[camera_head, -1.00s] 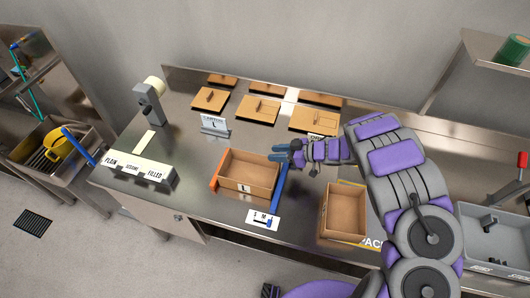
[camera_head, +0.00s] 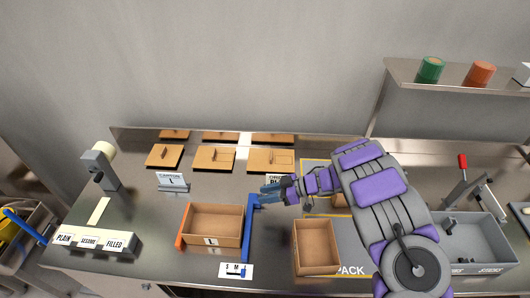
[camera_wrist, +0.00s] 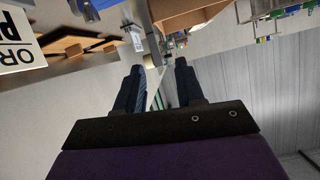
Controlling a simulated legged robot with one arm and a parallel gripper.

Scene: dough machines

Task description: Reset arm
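My gripper (camera_head: 270,192) is at the end of the purple and grey arm, raised over the steel table, just right of the open cardboard box marked L (camera_head: 212,225). In the wrist view the gripper (camera_wrist: 158,85) shows its two dark fingers apart, with nothing between them. The box sits between an orange guide (camera_head: 185,227) and a blue guide (camera_head: 249,228). A second open box (camera_head: 316,247) stands to the right, below my forearm. Part of the table behind my arm is hidden.
Flat cardboard pieces (camera_head: 213,158) lie along the table's back. A label strip (camera_head: 90,240) and a grey dispenser (camera_head: 102,165) are at the left. A grey bin (camera_head: 468,240) with a red-handled lever (camera_head: 462,162) is at the right. A shelf (camera_head: 455,90) holds cans.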

